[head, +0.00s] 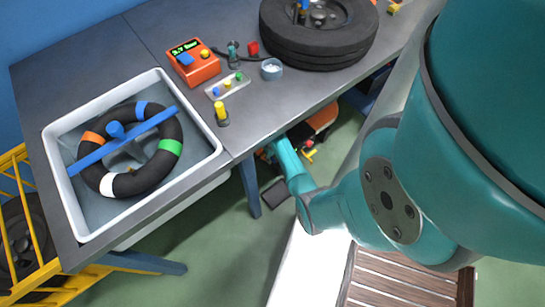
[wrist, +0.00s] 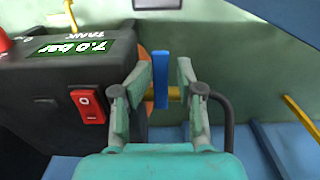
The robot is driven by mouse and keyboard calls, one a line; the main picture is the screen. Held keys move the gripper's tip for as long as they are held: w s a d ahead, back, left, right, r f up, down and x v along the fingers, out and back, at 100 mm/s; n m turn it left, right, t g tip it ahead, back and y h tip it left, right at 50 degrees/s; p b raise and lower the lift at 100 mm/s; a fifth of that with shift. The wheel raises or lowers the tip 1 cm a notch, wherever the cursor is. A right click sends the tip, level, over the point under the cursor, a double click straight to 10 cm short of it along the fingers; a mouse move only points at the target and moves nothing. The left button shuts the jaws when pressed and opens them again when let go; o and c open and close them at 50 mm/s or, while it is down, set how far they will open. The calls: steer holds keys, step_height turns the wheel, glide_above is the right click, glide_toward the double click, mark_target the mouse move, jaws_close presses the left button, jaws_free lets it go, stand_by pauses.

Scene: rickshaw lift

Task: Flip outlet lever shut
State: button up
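My gripper (wrist: 161,82) is open, with one finger on each side of the lever and a visible gap on both sides. I cannot tell how deep the lever sits between the fingertips. The dark compressor body (wrist: 60,90) is at the left, with a green display reading 7.0 bar for the tank and a red rocker switch (wrist: 89,107). In the head view my arm reaches beneath the bench edge, and the fingertips and lever are hidden there.
The grey bench (head: 140,45) holds a water tub (head: 65,190) with an inner tube, an orange gauge box (head: 193,66) and a tyre (head: 320,40). An orange machine part (head: 322,118) shows below it. A dark hose (wrist: 229,125) curves right of my gripper.

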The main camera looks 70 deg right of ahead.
mark_target(273, 159)
steer(key=shift+r, duration=4)
